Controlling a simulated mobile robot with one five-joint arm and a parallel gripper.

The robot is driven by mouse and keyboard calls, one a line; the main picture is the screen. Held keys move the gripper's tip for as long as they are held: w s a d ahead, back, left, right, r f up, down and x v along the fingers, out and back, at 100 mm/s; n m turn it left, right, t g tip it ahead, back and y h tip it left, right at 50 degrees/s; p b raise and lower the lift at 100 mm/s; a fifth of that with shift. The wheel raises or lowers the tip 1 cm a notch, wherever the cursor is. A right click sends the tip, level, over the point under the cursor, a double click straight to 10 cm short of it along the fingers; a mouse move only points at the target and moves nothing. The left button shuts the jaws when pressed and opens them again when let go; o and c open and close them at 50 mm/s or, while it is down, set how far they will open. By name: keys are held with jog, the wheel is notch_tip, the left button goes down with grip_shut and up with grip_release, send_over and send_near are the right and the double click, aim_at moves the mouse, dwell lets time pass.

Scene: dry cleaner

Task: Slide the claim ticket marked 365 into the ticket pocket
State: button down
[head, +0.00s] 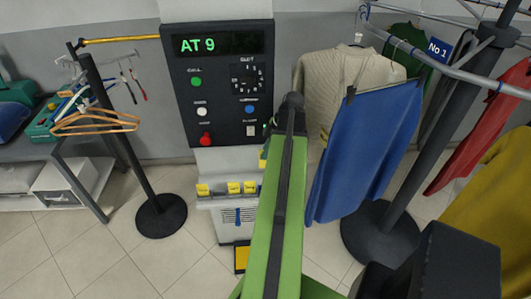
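Several yellow tickets (234,188) stand in a row along a white tray (216,203) below the control panel. Their markings are too small to read, so I cannot tell which is 365. I cannot make out a ticket pocket for certain. A small pale piece (250,130) sits at the panel's lower right, its label unreadable. My green arm reaches up the middle of the view and covers the tray's right end. My gripper does not show; it is hidden behind the arm or out of frame.
The black control panel (222,105) reads "AT 9" and has coloured buttons and a dial. A rack with wooden hangers (95,122) stands left. Round black bases (161,215) stand on the tiled floor.

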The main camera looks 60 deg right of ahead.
notch_tip(320, 180, up, 8)
jog(key=p, duration=0.7)
jog(key=shift+f+p, duration=0.25)
jog(key=shift+p, duration=0.05)
jog(key=shift+f, duration=0.1)
jog(key=shift+f, duration=0.1)
